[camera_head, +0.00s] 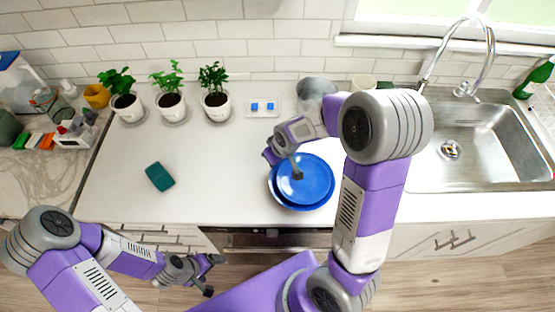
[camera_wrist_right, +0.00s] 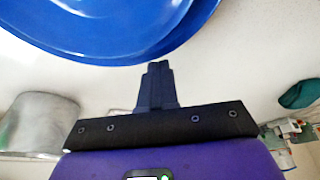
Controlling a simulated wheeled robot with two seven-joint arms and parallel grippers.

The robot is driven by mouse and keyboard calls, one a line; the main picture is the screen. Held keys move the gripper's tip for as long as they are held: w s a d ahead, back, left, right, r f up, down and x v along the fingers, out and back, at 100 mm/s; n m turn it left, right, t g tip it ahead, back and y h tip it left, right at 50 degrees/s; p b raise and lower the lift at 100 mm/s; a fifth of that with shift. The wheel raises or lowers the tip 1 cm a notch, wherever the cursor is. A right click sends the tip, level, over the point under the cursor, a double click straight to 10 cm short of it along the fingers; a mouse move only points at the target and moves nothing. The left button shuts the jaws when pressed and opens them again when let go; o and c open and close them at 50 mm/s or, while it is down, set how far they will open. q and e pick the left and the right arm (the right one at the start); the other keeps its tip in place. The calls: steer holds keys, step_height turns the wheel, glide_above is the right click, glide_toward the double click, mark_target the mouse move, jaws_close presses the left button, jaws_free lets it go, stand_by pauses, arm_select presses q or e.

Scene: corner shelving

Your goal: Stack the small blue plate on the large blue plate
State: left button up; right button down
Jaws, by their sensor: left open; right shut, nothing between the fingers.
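The small blue plate (camera_head: 312,177) sits on the large blue plate (camera_head: 299,207) on the white counter, and the larger rim shows around it. Both blue rims also fill the top of the right wrist view, where the large blue plate (camera_wrist_right: 100,57) shows its outer edge. My right gripper (camera_head: 297,175) appears over the plates in the head view, its fingers shut with nothing between them. In the wrist view the right gripper (camera_wrist_right: 157,68) has its fingertips just beside the plate edge; contact is unclear. My left gripper (camera_head: 214,275) is open and empty, low in front of the counter.
Several potted plants (camera_head: 215,103) stand along the back wall. A white socket plate (camera_head: 263,107) with blue squares lies behind the plates. A teal sponge-like block (camera_head: 160,176) lies left on the counter. The sink (camera_head: 475,150) is at right. Counter between block and plates is clear.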

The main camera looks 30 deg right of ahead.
steer(key=w, duration=0.1)
steer(key=r, duration=0.1)
steer(key=w, duration=0.1)
steer(key=shift+w+a+r, duration=0.25)
steer(key=shift+w+a, duration=0.1)
arm_select(q)
steer(key=shift+w+r+p, duration=0.35)
steer(key=shift+r+p, duration=0.45)
steer(key=shift+p, duration=0.05)
arm_select(e)
steer(key=v, duration=0.8)
steer(key=shift+s+r, duration=0.2)
steer(key=shift+s, duration=0.2)
